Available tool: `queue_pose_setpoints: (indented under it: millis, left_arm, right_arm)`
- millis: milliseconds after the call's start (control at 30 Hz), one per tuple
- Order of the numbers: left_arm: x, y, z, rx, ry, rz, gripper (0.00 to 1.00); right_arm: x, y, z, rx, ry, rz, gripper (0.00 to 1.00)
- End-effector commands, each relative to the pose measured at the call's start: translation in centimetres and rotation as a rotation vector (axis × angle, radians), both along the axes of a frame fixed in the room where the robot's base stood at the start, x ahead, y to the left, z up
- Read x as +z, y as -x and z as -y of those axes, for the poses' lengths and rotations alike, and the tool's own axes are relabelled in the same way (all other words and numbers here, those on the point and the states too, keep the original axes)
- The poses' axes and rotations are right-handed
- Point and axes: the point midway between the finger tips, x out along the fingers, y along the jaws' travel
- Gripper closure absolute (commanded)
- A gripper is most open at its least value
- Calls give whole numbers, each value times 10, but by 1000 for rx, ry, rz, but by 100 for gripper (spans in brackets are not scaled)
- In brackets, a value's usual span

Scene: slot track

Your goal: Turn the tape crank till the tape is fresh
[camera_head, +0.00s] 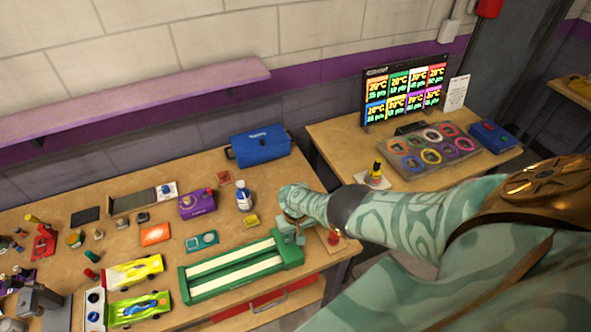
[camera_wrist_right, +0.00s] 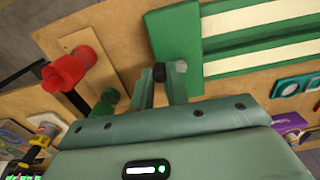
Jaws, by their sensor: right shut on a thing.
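The tape unit is a long green block (camera_head: 215,287) with two pale tape strips (camera_head: 235,264) along its top, on the front of the bench. Its green end (camera_wrist_right: 203,20) also shows in the right wrist view. My right gripper (camera_head: 291,224) is at the block's right end, over the crank. In the right wrist view my right gripper (camera_wrist_right: 159,79) is shut on the crank's small dark knob (camera_wrist_right: 158,72). The rest of the crank is mostly hidden by the fingers and hand. My left gripper is not in view.
A red knob on a wooden strip (camera_wrist_right: 71,70) stands close beside my right gripper. A white bottle (camera_head: 243,196) and a yellow block (camera_head: 251,221) are behind the tape unit. Two toy cars (camera_head: 134,272) lie left of it. A second table (camera_head: 330,140) stands right.

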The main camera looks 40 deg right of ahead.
Motion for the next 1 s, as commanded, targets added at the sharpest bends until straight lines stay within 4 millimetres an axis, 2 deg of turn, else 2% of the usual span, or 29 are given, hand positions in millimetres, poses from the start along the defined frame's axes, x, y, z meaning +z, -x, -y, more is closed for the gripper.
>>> queue_pose_setpoints:
  millis: [167, 200, 267, 300, 533, 667, 767, 1000]
  left_arm:
    - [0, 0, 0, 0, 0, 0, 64]
    - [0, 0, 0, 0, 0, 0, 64]
    - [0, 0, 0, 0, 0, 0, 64]
    - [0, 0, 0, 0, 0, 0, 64]
    - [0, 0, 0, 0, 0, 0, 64]
    - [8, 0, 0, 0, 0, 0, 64]
    - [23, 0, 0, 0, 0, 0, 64]
    - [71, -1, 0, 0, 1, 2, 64]
  right_arm:
    - [1, -2, 0, 0, 0, 4, 100]
    - [1, -2, 0, 1, 0, 4, 82]
    - [1, -2, 0, 1, 0, 4, 65]
    - [1, -2, 0, 1, 0, 4, 62]
    - [1, -1, 0, 1, 0, 2, 62]
    - [8, -1, 0, 1, 0, 2, 62]
    - [24, -1, 0, 1, 0, 2, 62]
    - [74, -1, 0, 4, -2, 5, 62]
